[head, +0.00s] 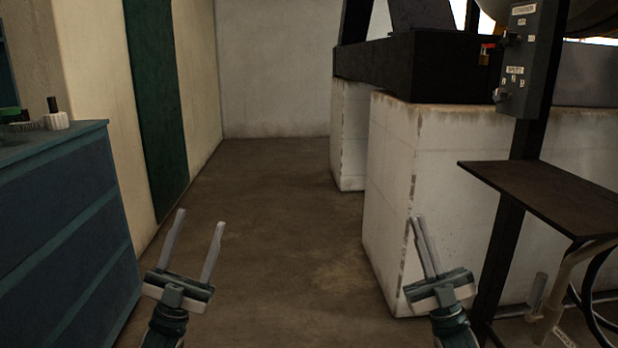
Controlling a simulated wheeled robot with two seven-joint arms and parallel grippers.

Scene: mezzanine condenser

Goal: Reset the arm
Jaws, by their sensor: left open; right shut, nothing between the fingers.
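My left gripper (196,232) is in the lower left of the head view. Its two long fingers point up and stand apart with nothing between them. My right gripper (418,228) is in the lower right, at about the same height. Its fingers are close together and hold nothing. Most of both arms is below the picture's edge.
A blue drawer cabinet (62,215) with small items on top stands at the left. White concrete plinths (390,190) carry a dark steel frame (425,68) at the right. A control post (528,70) and a dark shelf (550,195) stand at far right. The middle floor (275,230) is clear.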

